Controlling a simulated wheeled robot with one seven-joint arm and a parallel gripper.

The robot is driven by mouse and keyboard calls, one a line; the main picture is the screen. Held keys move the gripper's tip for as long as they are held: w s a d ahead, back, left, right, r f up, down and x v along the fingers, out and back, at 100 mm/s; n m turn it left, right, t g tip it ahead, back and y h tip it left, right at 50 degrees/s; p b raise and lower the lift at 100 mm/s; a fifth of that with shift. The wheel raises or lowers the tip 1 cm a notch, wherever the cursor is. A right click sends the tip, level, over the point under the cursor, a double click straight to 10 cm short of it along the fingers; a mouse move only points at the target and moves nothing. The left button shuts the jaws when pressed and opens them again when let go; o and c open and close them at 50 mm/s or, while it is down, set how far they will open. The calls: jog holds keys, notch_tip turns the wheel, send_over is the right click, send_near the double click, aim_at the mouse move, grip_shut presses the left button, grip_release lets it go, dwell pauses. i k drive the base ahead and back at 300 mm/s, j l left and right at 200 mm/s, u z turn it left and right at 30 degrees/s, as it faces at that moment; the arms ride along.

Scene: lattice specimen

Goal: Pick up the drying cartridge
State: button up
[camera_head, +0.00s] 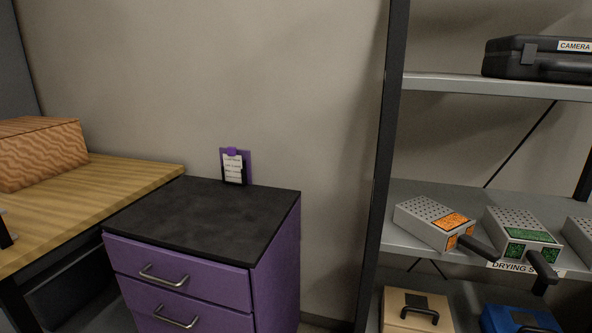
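Grey perforated boxes with black handles lie on the middle shelf at the right, above a partly hidden label reading "DRYING S". One cartridge-like box (420,214) has an orange panel and sits turned at an angle. Another box (508,219) beside it has green panels. A third grey box (580,232) is cut off by the right edge. I cannot tell from the view alone which one is the drying cartridge. My gripper does not show.
The shelf rack (393,150) has a dark upright on its left. A black camera case (520,60) is above; tan (400,322) and blue (505,318) cases are below.

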aim_at(444, 229)
jog(key=i+j+z, duration=0.15)
jog(key=z, duration=0.25)
jog(key=i+j+z, duration=0.15)
jog(key=z, duration=0.2)
jog(key=i+j+z, duration=0.1)
jog(key=j+z, duration=0.3)
jog(key=l, duration=0.1)
